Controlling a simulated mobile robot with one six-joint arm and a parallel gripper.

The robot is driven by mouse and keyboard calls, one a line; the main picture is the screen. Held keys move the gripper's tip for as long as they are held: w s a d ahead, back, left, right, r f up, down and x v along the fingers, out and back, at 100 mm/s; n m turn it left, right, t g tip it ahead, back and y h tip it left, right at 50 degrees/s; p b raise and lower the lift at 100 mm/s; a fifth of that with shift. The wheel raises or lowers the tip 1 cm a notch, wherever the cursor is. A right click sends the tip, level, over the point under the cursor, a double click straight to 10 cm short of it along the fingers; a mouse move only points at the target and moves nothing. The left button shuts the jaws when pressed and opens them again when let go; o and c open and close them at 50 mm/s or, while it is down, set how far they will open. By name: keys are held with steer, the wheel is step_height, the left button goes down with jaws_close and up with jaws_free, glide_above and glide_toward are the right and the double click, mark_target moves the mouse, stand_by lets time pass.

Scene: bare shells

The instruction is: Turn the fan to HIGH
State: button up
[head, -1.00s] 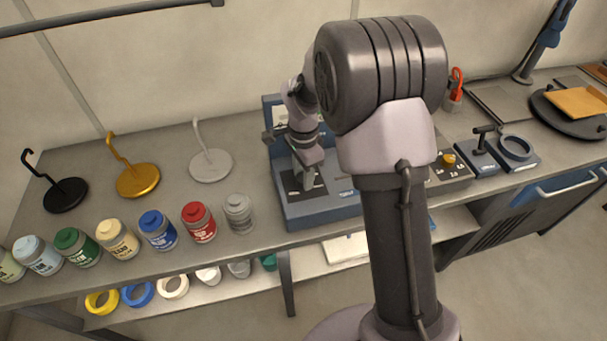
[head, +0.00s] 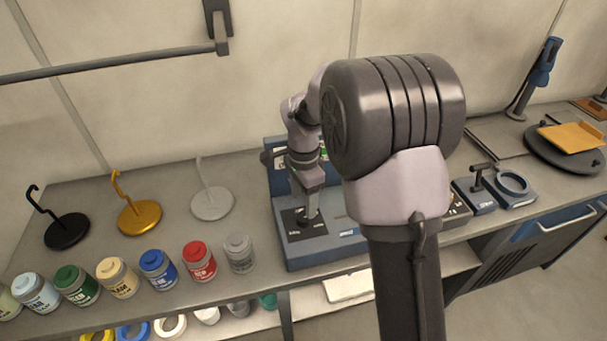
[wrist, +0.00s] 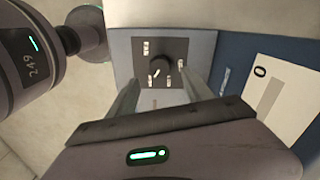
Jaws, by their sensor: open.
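The fan control is a small dark panel (wrist: 167,52) on a blue-grey unit (head: 345,255) on the bench. In the wrist view a round black knob (wrist: 162,67) stands on the panel, with several small white labels around it, too small to read. A light mark on the knob appears to point towards the lower-left labels. My gripper (wrist: 158,76) is open, its two fingers on either side of the knob in this view; I cannot tell whether they touch it. In the head view my gripper (head: 312,214) points down over the panel (head: 294,232), and the knob is hidden.
My arm hides the unit's right part. A blue ring fixture (head: 512,184) lies further right.

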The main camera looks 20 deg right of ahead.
mark_target(304, 217)
step_height(304, 217, up, 11)
steer(key=p, duration=0.2)
steer(key=shift+r+p, duration=0.2)
steer(key=shift+p, duration=0.1)
steer(key=s+a+n+t+b, duration=0.1)
steer(key=s+n+t+b, duration=0.1)
steer(key=s, duration=0.6)
steer(key=s+a+n+t+y+b, duration=0.1)
steer(key=s+n+b, duration=0.3)
steer(key=s, duration=0.5)
steer(key=s+a+n+t+y+b, duration=0.1)
steer(key=s+a+n+t+b, duration=0.1)
steer(key=s, duration=0.6)
steer(key=f+n+b, duration=0.1)
steer(key=n, duration=0.1)
steer(key=shift+s+n+t+b, duration=0.25)
steer(key=shift+n+t+b, duration=0.1)
steer(key=shift+n+t, duration=0.05)
